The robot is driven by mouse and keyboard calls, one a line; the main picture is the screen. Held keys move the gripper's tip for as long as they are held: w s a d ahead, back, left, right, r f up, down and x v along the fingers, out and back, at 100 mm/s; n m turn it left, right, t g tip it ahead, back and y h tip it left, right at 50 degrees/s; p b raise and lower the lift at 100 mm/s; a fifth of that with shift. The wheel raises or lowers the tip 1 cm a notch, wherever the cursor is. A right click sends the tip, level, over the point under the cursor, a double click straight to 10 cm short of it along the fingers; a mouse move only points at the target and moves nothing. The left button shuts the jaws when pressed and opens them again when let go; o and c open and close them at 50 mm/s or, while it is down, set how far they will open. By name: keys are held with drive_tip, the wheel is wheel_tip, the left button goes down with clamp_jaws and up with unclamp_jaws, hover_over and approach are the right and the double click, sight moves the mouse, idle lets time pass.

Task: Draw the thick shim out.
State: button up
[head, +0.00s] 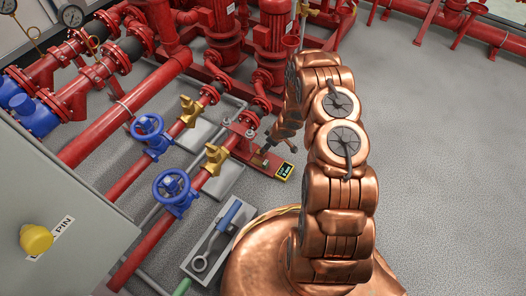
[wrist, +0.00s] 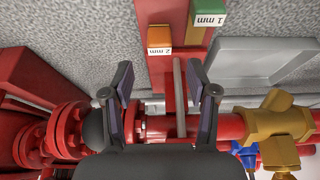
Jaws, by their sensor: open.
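In the head view my gripper (head: 262,152) is small and partly hidden.
Brass valve bodies (head: 216,158) and blue handwheels (head: 175,190) stand left of my arm on red pipes. A grey tray (head: 214,240) holds tools. Floor at right is clear.

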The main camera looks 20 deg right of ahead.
drive_tip(key=b+x, duration=0.2)
drive_tip(key=x, duration=0.4)
drive_tip(key=shift+f, duration=0.25)
drive_tip(key=shift+c, duration=0.4)
clamp_jaws()
